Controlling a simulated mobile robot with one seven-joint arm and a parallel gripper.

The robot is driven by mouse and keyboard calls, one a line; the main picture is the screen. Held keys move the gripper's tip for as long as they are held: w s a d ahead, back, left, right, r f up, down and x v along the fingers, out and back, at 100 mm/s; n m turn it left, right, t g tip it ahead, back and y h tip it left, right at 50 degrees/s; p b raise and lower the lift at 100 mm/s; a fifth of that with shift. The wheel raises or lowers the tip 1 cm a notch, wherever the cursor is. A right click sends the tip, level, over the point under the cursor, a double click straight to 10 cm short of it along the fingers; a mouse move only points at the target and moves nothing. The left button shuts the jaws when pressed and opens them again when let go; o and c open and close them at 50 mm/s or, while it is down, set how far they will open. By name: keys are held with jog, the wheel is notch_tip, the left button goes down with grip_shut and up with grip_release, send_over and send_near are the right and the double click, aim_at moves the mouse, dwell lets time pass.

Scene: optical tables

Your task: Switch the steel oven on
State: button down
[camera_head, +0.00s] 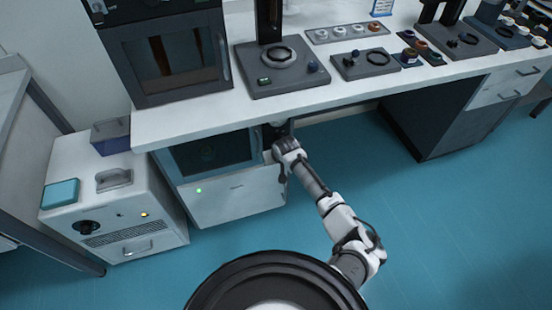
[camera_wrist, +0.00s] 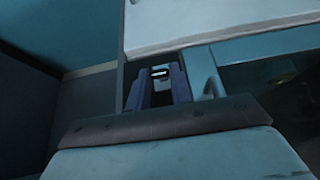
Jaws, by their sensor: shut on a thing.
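The steel oven (camera_head: 232,201) stands under the white bench, with a dark window above a pale lower panel. A green lamp (camera_head: 199,190) glows on that panel. My gripper (camera_head: 276,138) is at the oven's upper right edge, and the bench partly hides its tips. In the wrist view, my gripper's two fingers (camera_wrist: 158,82) are a little apart, with a small bright part between them. They are shut on that small part at the oven's front, but I cannot tell what it is. The oven's pale panel (camera_wrist: 190,28) and upright handle (camera_wrist: 207,75) are beside them.
A black oven (camera_head: 172,60) and a hotplate (camera_head: 280,66) stand on the bench (camera_head: 225,118) above. A white cabinet unit (camera_head: 125,215) with a dark knob stands left of the steel oven. The blue floor (camera_head: 450,230) is clear to the right of my arm.

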jog(key=c, duration=1.2)
grip_release()
jog(key=shift+c, duration=0.2)
jog(key=b+v, duration=0.1)
jog(key=v, duration=1.2)
jog(key=shift+s+r, duration=0.15)
jog(key=shift+r, duration=0.25)
